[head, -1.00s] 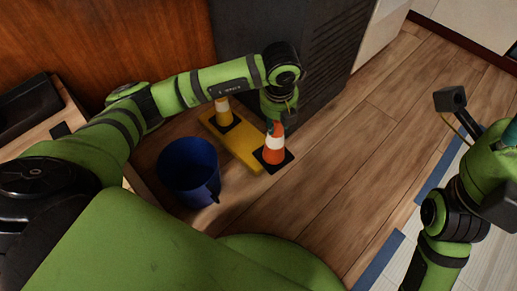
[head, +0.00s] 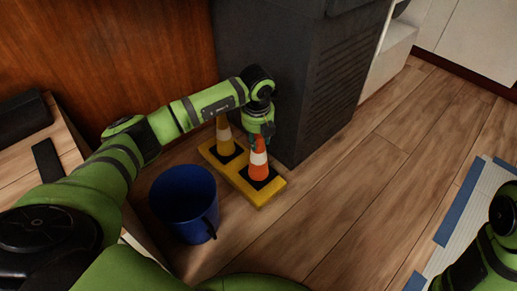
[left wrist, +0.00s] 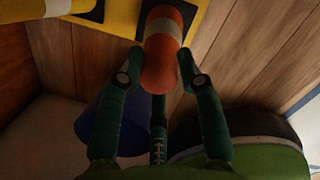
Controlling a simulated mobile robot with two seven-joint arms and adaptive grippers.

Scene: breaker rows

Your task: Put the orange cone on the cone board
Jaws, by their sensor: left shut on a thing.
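The orange cone (head: 259,170) with a white band stands upright over the right end of the yellow cone board (head: 265,199). Its dark base lines up with that end; whether it touches the board I cannot tell. My left gripper (head: 260,140) is shut on the cone's top from above. The left wrist view shows the cone (left wrist: 163,50) between the fingers of the left gripper (left wrist: 160,76), with the board (left wrist: 200,8) behind. A yellow cone (head: 225,138) with a white band stands at the board's other end. My right gripper is out of view.
A blue bucket (head: 183,200) stands on the wooden floor just left of the board. A dark cabinet (head: 290,80) rises close behind the board. Open floor lies to the right, with a blue-edged pale mat (head: 475,195) beyond.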

